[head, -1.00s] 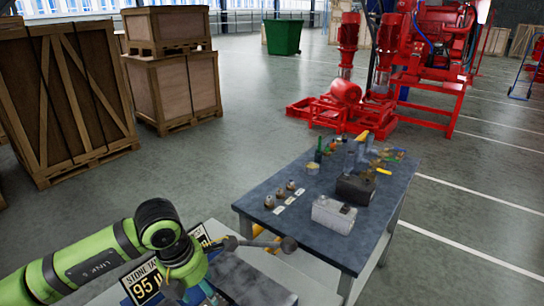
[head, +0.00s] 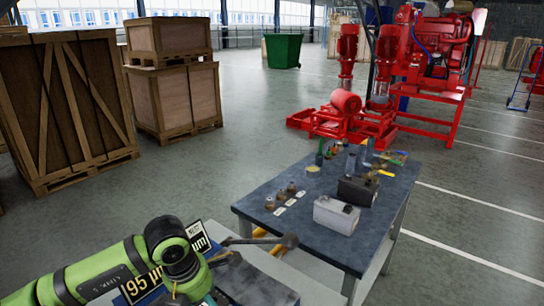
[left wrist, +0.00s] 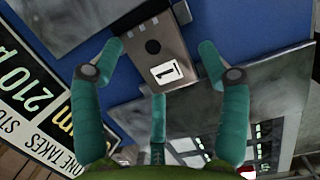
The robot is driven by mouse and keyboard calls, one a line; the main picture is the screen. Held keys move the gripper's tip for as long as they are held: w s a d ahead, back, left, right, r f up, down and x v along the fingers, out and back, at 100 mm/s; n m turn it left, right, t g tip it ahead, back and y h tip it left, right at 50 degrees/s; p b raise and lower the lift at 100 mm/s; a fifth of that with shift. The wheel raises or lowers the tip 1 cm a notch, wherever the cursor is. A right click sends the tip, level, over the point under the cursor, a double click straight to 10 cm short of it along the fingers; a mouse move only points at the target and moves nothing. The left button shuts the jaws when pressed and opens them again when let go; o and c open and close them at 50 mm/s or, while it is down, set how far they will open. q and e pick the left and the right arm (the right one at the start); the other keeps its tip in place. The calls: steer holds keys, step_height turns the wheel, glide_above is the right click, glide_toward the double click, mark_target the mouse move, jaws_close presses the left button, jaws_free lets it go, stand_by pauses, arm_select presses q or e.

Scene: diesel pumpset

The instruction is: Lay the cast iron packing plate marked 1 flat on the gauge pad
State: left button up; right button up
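The left finger is close to one edge and the right finger stands slightly off the other; contact is unclear. In the head view my left gripper (head: 188,292) is at the bottom edge, mostly hidden by its arm. I cannot tell which surface is the gauge pad. My right gripper is not in view.
Grey metal slabs (left wrist: 270,70) lie at the right of the wrist view. Signs reading 210 (left wrist: 28,100) and 95 (head: 145,283) stand beside my arm.

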arm_select(q)
steer(key=shift+w+d+f, duration=0.2)
steer(key=shift+d+f, duration=0.05)
steer(key=shift+f, duration=0.1)
steer(key=shift+d, duration=0.1)
steer(key=c, duration=0.9)
steer(key=shift+w+d+r+p, duration=0.15)
steer(key=shift+r+p, duration=0.4)
steer(key=shift+r, duration=0.65)
steer(key=shift+c, duration=1)
steer(key=shift+p+v, duration=0.35)
steer(key=shift+v, duration=0.75)
steer(key=shift+d+r, duration=0.1)
steer(key=shift+w, duration=0.2)
steer(key=shift+b, duration=0.3)
